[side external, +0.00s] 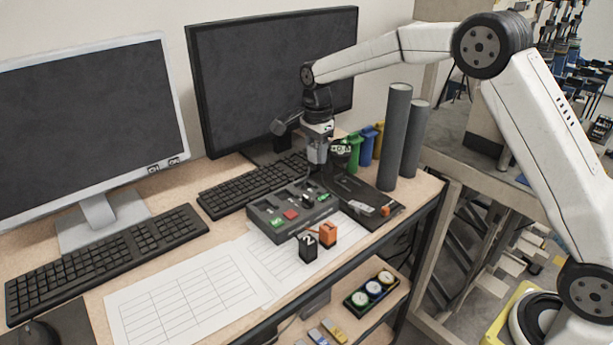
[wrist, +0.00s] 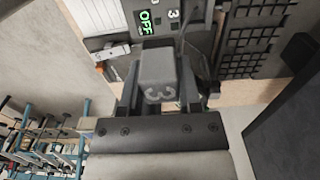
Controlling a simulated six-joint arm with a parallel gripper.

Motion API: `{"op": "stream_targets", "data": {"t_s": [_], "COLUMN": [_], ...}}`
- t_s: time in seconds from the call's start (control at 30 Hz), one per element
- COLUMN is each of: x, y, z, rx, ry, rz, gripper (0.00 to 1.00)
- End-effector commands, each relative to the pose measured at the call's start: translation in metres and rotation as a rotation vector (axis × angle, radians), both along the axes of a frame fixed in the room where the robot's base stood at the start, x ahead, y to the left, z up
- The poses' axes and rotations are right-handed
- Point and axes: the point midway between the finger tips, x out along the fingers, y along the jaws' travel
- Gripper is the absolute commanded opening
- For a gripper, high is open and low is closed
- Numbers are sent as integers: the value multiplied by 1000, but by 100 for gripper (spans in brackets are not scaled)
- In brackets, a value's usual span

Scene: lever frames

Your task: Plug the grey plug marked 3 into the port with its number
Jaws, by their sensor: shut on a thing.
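The grey plug marked 3 (wrist: 158,72) is between the fingers of my gripper (wrist: 160,88) in the wrist view, its number upside down in that picture. My gripper is shut on it. In the side view my gripper (side external: 318,158) points down at the far right end of the dark port box (side external: 292,234); the plug is not clear there. In the wrist view a 3 label (wrist: 173,15) and a green lit display (wrist: 147,22) on the box show just beyond the plug. The port opening is hidden, and I cannot tell whether the plug touches the box.
A black plug marked 2 (side external: 307,246) and an orange plug (side external: 327,234) stand in front of the box. Keyboards (side external: 102,262), monitors (side external: 275,80), two grey cylinders (side external: 393,135) and a dark device (side external: 362,197) surround it. Paper sheets (side external: 185,298) lie front left.

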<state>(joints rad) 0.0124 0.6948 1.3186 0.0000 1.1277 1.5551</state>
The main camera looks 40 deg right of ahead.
Motion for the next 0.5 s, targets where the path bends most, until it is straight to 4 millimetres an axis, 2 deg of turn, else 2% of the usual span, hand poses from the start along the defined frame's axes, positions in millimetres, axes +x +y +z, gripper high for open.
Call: {"op": "stream_targets", "data": {"t_s": [0.2,0.5], "x": [29,47], "y": [0,0], "z": [-13,-22], "rx": [0,0], "ry": [1,1], "rz": [-2,-3], "gripper": [0,0]}}
